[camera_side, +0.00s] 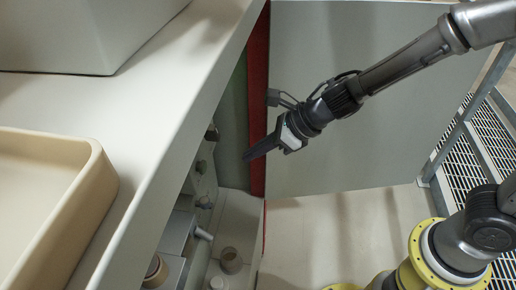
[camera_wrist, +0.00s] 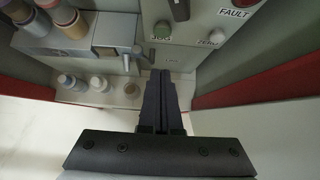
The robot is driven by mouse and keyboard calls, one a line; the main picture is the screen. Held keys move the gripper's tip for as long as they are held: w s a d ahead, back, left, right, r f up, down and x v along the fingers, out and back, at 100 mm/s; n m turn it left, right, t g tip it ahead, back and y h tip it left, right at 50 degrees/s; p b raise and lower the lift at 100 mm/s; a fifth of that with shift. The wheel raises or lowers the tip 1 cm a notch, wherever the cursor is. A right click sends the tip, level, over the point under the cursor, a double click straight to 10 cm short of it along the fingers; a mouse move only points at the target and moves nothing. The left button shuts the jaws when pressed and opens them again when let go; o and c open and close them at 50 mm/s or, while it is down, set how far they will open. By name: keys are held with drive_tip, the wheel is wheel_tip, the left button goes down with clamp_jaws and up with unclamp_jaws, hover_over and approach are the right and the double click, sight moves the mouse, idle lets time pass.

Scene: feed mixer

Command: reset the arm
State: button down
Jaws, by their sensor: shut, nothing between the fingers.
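My gripper (camera_side: 248,158) is shut and empty in the side view, its fingers pointing down and left toward the open cabinet front beside the red edge. In the wrist view, my gripper (camera_wrist: 161,74) shows as dark fingers pressed together, pointing into the cabinet. The fingers appear apart from the panel, though the exact gap cannot be told.
A grey box with a lever (camera_wrist: 108,48) holds several capped jars. More jars (camera_wrist: 98,83) stand on the shelf below. A red-edged panel (camera_side: 257,95) stands beside the opening. A white counter (camera_side: 165,95) carries a beige tray (camera_side: 95,185). Open floor (camera_side: 340,225) lies below my arm.

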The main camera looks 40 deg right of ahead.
drive_tip(key=shift+s+d+r, duration=0.35)
drive_tip(key=shift+r, duration=0.1)
